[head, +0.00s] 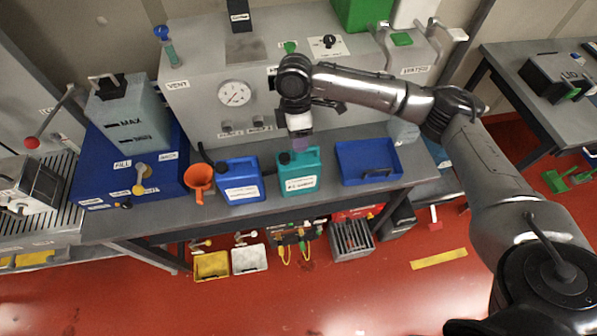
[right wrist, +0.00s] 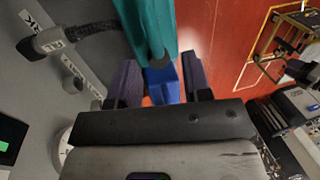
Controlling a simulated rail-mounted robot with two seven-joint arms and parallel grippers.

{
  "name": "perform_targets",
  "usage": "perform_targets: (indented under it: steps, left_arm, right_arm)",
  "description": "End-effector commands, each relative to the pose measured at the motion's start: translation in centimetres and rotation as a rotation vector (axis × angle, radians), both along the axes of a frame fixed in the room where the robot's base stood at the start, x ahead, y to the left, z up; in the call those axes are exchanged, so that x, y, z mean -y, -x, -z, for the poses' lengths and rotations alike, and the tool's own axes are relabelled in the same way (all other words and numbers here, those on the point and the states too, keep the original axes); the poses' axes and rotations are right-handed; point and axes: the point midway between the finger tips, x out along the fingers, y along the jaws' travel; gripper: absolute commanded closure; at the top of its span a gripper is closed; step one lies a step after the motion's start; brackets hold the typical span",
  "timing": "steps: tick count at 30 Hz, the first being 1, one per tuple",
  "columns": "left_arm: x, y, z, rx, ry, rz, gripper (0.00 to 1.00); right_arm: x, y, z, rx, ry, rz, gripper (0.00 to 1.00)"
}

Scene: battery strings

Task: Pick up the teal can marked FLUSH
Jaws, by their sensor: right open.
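The teal can (head: 299,183) stands upright on the grey bench, right of a blue can (head: 240,188). It has a white label whose text is too small to read. My right gripper (head: 301,146) is directly above its top, pointing down. In the right wrist view the two purple-grey fingers (right wrist: 160,78) are apart, with the teal can (right wrist: 148,22) and its dark cap just beyond and between their tips. I cannot tell whether a finger touches it. A piece of blue shows behind, between the fingers. My left gripper is not in view.
An orange funnel (head: 199,180) stands left of the blue can. The grey gauge cabinet (head: 200,113) rises close behind. The bench's front edge is just before the cans.

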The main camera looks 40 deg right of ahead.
Motion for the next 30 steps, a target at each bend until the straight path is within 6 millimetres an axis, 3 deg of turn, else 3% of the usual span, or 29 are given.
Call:
perform_targets:
  steps: [12,23,30]
  left_arm:
    - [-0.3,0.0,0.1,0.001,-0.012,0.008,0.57]
    - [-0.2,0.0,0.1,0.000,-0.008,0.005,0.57]
    - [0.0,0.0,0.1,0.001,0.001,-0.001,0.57]
  right_arm:
    - [-0.2,0.5,4.6,-0.001,0.000,0.000,0.55]
    - [-0.3,0.6,5.2,0.000,0.000,-0.001,0.55]
    - [-0.3,0.6,5.1,0.000,0.000,-0.001,0.78]
